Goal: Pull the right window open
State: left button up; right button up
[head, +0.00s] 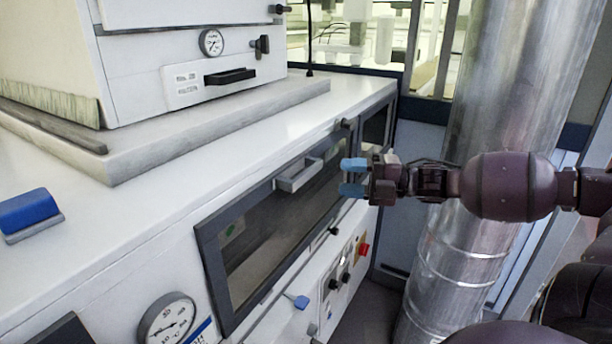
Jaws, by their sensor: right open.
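A dark-framed window (265,235) with a light grey bar handle (296,178) sits in the front of the white machine, and it looks shut. A second dark-framed window (376,128) is farther along to the right, partly hidden by my right gripper. My right gripper (352,178), with blue fingertips, is open and empty. In the picture it lies just right of the bar handle, in front of the gap between the two windows; its distance from the machine is hard to tell. My left gripper is out of view.
A large metal pipe (500,130) rises behind my right arm. A blue-topped block (28,212) lies on the white machine top (200,180). A corner of another dark panel (62,332) shows at bottom left.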

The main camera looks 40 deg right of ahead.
aim_at(310, 175)
jog(key=shift+b+x, duration=0.4)
jog(key=shift+x, duration=4.1)
jog(key=shift+c, duration=0.3)
grip_shut()
